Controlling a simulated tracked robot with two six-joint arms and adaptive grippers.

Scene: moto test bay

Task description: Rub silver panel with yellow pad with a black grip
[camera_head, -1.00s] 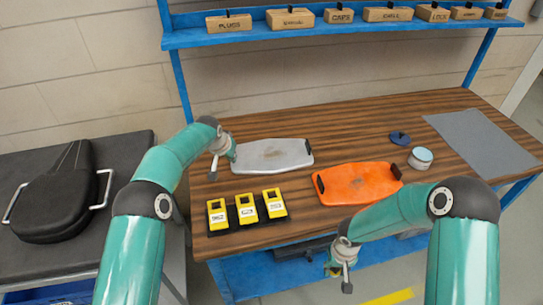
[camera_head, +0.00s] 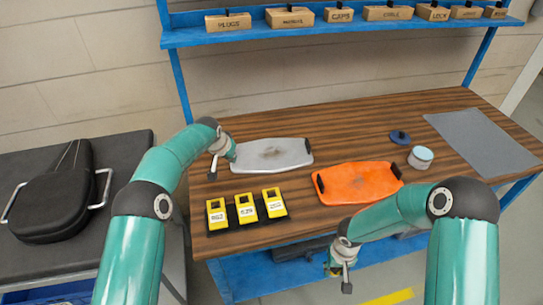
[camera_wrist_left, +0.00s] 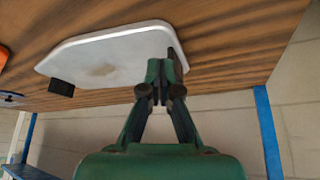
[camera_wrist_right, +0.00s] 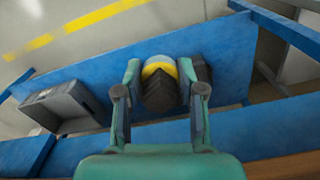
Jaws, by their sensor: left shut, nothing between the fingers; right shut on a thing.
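The silver panel (camera_head: 250,160) lies flat on the wooden bench, with a dull brownish smudge near its middle and black handles at its ends. It also shows in the left wrist view (camera_wrist_left: 115,50). My left gripper (camera_head: 233,155) is shut and empty at the panel's left end, by the handle there; whether it touches is unclear. It also shows in the left wrist view (camera_wrist_left: 163,65). My right gripper (camera_wrist_right: 160,70) is shut on the yellow pad with a black grip (camera_wrist_right: 160,68). In the head view, my right gripper (camera_head: 337,272) hangs in front of the bench's front edge.
An orange panel (camera_head: 355,184) lies right of the silver one. Three yellow devices (camera_head: 246,208) stand at the front left. A round tin (camera_head: 420,158), a dark blue disc (camera_head: 400,137) and a grey mat (camera_head: 480,142) lie to the right. The shelf (camera_head: 250,36) holds several labelled boxes.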

